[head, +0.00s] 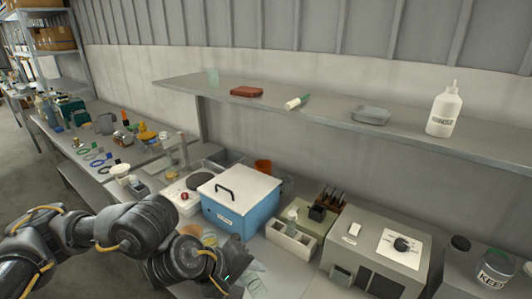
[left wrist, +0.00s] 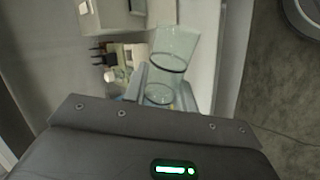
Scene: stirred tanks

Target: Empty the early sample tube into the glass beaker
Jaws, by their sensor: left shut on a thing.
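My left gripper (left wrist: 163,92) is shut around a clear, round-edged thing (left wrist: 158,93) in the left wrist view. Its label does not show, so I cannot tell for sure that it is the early sample tube. A clear glass vessel, which looks like the beaker (left wrist: 176,45), shows just beyond the fingertips near the bench edge. I cannot tell whether the two touch. In the head view, a clear glass thing (head: 257,286) shows at the bottom beside my left gripper (head: 236,262), whose fingers are mostly hidden. My right gripper is not in view.
A blue box with a white lid (head: 240,194) stands behind my left gripper. A white block (head: 290,238) and a grey instrument with a dial (head: 375,250) stand to its right. A shelf (head: 340,112) above holds a white wash bottle (head: 444,110). The bench is crowded.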

